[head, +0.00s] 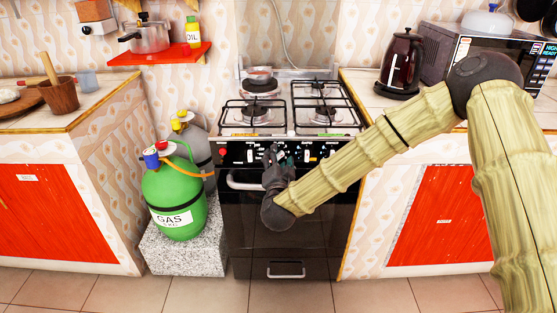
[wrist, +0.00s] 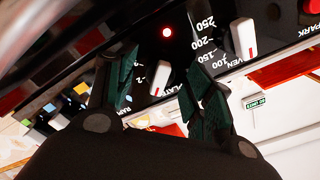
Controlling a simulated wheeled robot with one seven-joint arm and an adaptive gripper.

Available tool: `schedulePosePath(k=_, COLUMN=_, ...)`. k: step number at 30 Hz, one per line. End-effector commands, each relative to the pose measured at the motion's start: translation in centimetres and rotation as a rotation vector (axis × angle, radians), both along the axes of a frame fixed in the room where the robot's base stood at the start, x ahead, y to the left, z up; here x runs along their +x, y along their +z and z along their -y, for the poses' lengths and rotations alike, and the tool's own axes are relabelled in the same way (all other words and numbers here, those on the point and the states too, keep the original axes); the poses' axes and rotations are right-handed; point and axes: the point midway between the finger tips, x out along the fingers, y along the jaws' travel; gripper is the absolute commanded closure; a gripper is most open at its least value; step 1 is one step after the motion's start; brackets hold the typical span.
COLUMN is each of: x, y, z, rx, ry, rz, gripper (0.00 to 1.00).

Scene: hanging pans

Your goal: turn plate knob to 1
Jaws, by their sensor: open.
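The plate knob (wrist: 160,79) is a small white upright handle on the black control panel, with the partly readable word PLATE and number marks beside it in the wrist view. My gripper (wrist: 160,68) is open, with one dark finger on each side of the knob. I cannot tell whether either finger touches it. In the head view my gripper (head: 277,156) is at the front panel of the stove (head: 288,210) and hides part of the knob row, so I cannot make out the plate knob there.
The oven knob (wrist: 243,37), marked 100 to 250, is right of my gripper in the wrist view. A red light (wrist: 167,32) glows on the panel. The oven handle (head: 243,183) is just below my gripper. A green gas cylinder (head: 174,200) stands to the left.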

Motion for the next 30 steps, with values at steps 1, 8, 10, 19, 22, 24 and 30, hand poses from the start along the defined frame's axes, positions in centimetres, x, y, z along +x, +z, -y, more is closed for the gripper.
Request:
schedulePosePath(k=1, x=0.0, y=0.0, z=0.0, rx=0.0, ry=0.0, rz=0.0, gripper=0.48)
schedulePosePath(k=8, x=-1.4, y=0.0, z=-0.1, rx=-0.001, ry=0.003, rz=-0.001, gripper=0.48)
schedulePosePath(k=10, x=-2.4, y=0.0, z=-0.1, rx=-0.001, ry=0.002, rz=-0.001, gripper=0.48)
schedulePosePath(k=19, x=-7.9, y=0.0, z=0.0, rx=0.0, ry=0.002, rz=-0.002, gripper=0.48)
schedulePosePath(k=22, x=-9.5, y=0.0, z=0.0, rx=-0.001, ry=0.001, rz=-0.001, gripper=0.48)
schedulePosePath(k=24, x=-10.4, y=-0.1, z=0.0, rx=-0.001, ry=0.001, rz=-0.001, gripper=0.48)
schedulePosePath(k=30, x=-11.8, y=0.0, z=0.0, rx=0.0, ry=0.001, rz=-0.001, gripper=0.48)
